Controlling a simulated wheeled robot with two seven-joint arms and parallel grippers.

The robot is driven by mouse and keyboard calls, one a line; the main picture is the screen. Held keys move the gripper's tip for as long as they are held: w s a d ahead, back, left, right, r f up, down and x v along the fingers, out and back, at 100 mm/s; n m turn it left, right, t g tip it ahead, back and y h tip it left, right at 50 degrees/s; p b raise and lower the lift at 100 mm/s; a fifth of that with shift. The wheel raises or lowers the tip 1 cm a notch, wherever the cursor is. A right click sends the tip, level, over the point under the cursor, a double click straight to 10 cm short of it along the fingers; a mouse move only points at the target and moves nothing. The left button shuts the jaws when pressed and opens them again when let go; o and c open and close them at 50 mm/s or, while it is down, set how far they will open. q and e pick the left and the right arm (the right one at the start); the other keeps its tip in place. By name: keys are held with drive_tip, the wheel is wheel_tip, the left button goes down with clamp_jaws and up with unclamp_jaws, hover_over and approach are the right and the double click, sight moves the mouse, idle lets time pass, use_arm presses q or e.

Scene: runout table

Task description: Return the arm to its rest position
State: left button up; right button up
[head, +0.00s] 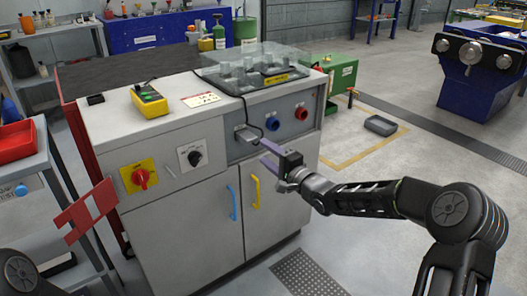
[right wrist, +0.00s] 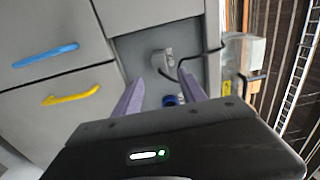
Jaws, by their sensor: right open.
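My right gripper (head: 267,155) reaches in from the right, in front of the cabinet's recessed socket panel (head: 285,108). Its purple fingers are apart with nothing held between them, as the right wrist view also shows (right wrist: 160,84). A grey connector (head: 245,133) with a black cable sits at the panel's lower left, just beyond the fingertips. In the right wrist view the connector (right wrist: 161,63) lies ahead of the gap between the fingers. I cannot tell whether a finger touches it.
The grey cabinet (head: 185,215) has blue (head: 232,203) and yellow (head: 255,192) door handles. A red switch (head: 140,178) and a clear cover (head: 255,65) are on it. A red bracket-like piece (head: 88,213) stands at its left. Open floor (head: 400,165) lies to the right.

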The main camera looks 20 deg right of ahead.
drive_tip(key=s+a+f+n+g+h, duration=0.1)
drive_tip(key=s+a+f+n+g, duration=0.15)
drive_tip(key=s+f, duration=0.45)
drive_tip(key=s+a+f+n+g+h, duration=0.1)
drive_tip(key=s+a+f+n+g, duration=0.15)
drive_tip(key=f, duration=0.75)
drive_tip(key=s+a+f+n+g, duration=0.1)
drive_tip(key=s+f+n+g, duration=0.15)
drive_tip(key=s+f, duration=0.45)
drive_tip(key=s+a+f+n+g, duration=0.3)
drive_tip(key=s+a+f+g, duration=0.15)
drive_tip(key=s+f, duration=0.85)
drive_tip(key=s+a+f+g, duration=0.2)
drive_tip(key=s, duration=0.6)
drive_tip(key=s+a+f+g, duration=0.1)
drive_tip(key=s+g, duration=0.1)
drive_tip(key=s, duration=0.6)
use_arm(q)
wheel_tip(320, 180, up, 23)
drive_tip(key=p, duration=2.3)
drive_tip(key=shift+s+d, duration=0.15)
use_arm(e)
wheel_tip(320, 180, up, 23)
drive_tip(key=a+n, duration=0.1)
drive_tip(key=shift+s+h, duration=0.2)
drive_tip(key=shift+h, duration=0.1)
